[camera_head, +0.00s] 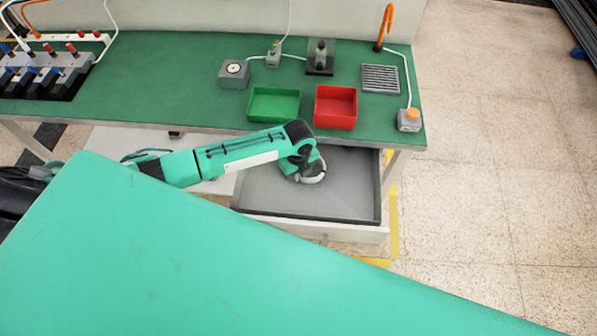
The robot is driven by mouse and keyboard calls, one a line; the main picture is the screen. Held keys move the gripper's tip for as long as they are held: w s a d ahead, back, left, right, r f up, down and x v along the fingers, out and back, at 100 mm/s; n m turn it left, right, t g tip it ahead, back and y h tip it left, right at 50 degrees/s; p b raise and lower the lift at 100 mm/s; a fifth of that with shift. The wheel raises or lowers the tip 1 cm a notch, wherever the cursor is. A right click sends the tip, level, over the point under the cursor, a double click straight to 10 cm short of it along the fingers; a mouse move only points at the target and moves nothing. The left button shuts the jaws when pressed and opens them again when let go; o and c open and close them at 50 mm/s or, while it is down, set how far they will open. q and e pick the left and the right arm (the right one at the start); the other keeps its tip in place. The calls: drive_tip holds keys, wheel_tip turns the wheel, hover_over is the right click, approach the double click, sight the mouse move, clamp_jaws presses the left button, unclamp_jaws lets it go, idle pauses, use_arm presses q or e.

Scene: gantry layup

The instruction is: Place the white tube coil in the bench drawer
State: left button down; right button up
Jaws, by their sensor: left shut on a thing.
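The bench drawer (350,200) is pulled open under the right part of the green-topped bench, and its grey floor looks bare. My left gripper (309,170) is over the drawer, with its arm reaching in from the left. It is shut on the white tube coil (314,179), which shows only as a small pale curved part at the gripper's end. Most of the coil is hidden by the gripper. I cannot tell whether the coil touches the drawer floor. My right gripper is not in view.
A green bin (273,118) and a red bin (335,121) stand on the bench (190,80) above the drawer. The drawer's front panel (320,231) sticks out. Open tiled floor (490,150) lies to the right. A large green surface covers the foreground.

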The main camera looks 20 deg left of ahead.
use_arm(q)
drive_tip(key=c, duration=1.5)
unclamp_jaws()
drive_tip(key=shift+f, duration=0.1)
drive_tip(key=shift+c, duration=0.2)
wheel_tip(320, 180, up, 12)
drive_tip(key=b, duration=0.1)
